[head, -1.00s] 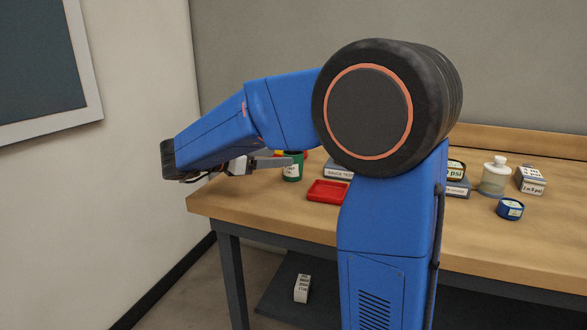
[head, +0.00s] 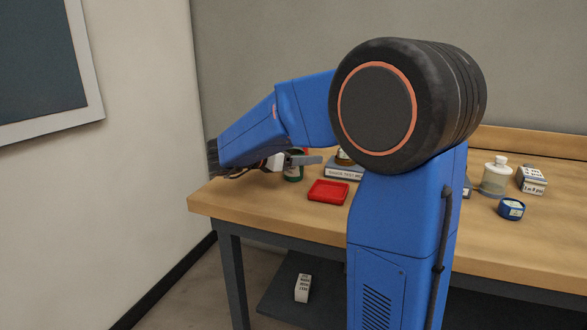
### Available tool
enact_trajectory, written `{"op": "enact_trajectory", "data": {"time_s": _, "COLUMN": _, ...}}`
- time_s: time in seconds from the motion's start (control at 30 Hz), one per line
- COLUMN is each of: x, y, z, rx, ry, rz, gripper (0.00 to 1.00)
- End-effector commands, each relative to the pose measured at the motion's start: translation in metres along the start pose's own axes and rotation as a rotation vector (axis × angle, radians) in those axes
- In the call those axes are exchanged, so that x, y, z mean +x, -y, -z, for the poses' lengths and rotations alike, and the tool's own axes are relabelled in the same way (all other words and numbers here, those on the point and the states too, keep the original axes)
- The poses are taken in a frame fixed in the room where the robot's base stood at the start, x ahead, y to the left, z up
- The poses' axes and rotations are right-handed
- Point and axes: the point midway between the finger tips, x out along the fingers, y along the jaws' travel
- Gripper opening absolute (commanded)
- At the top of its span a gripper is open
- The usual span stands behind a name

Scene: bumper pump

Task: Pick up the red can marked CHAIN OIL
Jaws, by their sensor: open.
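I cannot make out a red can marked CHAIN OIL. A small sliver of red (head: 305,151) shows just above my gripper, but too little of it is visible to tell what it is. My gripper (head: 307,160) is open and points right over the left part of the workbench. One grey finger shows clearly, passing in front of a dark green can (head: 293,173). My blue arm hides much of the bench's back left and middle.
A red tray (head: 328,191) lies on the wooden workbench (head: 270,205). A GAUGE TEST box (head: 342,173) is behind it. At the right are a clear bottle (head: 494,176), a blue tin (head: 511,209) and a psi box (head: 531,180). A white box (head: 302,288) sits on the lower shelf.

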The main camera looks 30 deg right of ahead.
Motion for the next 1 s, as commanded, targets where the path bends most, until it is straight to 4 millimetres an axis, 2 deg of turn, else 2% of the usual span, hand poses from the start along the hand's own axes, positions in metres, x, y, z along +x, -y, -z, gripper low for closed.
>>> {"op": "enact_trajectory", "data": {"time_s": 0.27, "x": 0.0032, "y": -0.0001, "z": 0.0000, "rx": 0.000, "ry": 0.000, "rz": 0.000, "gripper": 0.66}}
{"op": "enact_trajectory", "data": {"time_s": 0.3, "x": 0.0032, "y": -0.0001, "z": 0.0000, "rx": 0.000, "ry": 0.000, "rz": 0.000, "gripper": 0.64}}
{"op": "enact_trajectory", "data": {"time_s": 0.5, "x": 0.0030, "y": -0.0001, "z": 0.0001, "rx": 0.000, "ry": 0.000, "rz": 0.000, "gripper": 0.18}}
{"op": "enact_trajectory", "data": {"time_s": 1.0, "x": 0.0021, "y": -0.0002, "z": -0.0043, "rx": 0.001, "ry": 0.000, "rz": -0.001, "gripper": 0.18}}
